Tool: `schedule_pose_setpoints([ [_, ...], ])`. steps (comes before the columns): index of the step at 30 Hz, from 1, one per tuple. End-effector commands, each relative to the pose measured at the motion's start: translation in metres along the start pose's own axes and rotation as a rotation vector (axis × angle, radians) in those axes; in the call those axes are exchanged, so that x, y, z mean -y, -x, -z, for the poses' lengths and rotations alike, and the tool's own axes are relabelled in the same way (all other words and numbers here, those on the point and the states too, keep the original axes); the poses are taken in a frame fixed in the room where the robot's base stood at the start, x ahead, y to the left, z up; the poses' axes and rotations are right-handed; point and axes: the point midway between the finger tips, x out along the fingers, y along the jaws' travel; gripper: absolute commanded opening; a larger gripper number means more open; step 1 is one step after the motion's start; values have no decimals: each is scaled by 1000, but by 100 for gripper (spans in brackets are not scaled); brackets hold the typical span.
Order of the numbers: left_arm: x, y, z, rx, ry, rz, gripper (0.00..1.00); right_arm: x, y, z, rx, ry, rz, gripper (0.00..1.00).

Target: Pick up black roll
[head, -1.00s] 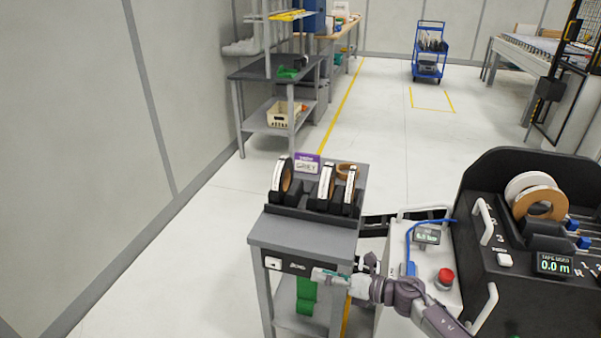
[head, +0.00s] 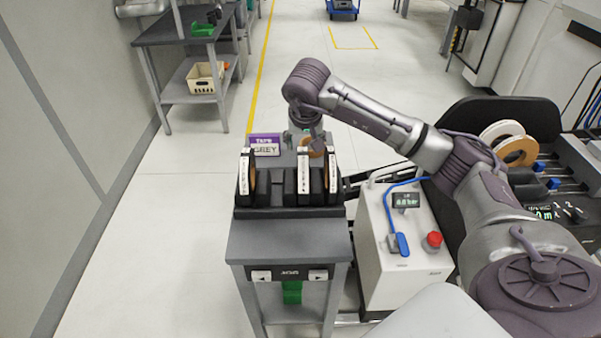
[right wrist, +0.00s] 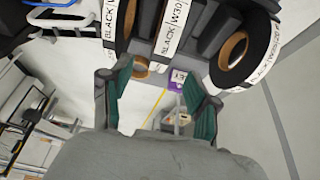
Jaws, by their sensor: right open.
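Several black rolls with white labels and brown cores stand upright in a black holder on a small grey cart. One black roll (head: 249,175) is at the holder's left. Two more, a middle black roll (head: 303,172) and a right black roll (head: 333,172), stand close together. My right gripper (head: 308,140) is at the back of the holder, its fingers partly hidden. In the right wrist view it is open and empty, with green pads apart (right wrist: 160,95). Labels there read "BLACK", on the separate roll (right wrist: 238,50) and the pair. My left gripper is out of view.
A purple and white "TAPE GREY" sign (head: 265,145) and a brown ring (head: 316,147) are at the cart's back. The cart's front top (head: 288,242) is bare. A white box with a red button (head: 433,240) and the black machine stand at right.

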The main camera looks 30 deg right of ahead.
Motion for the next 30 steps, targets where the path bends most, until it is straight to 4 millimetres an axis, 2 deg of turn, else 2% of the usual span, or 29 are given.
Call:
schedule_pose_setpoints([
  [3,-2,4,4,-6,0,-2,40,0,-16,0,3,-3,1,60],
  [8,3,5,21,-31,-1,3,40,1,-26,0,3,-2,2,60],
  [12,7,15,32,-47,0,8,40,0,-42,-1,6,-3,1,60],
  [18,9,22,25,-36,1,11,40,1,-71,-1,4,-4,3,60],
  [27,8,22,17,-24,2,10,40,0,-77,-1,1,-2,3,60],
  [30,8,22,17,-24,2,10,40,0,-77,-1,1,-2,3,44],
])
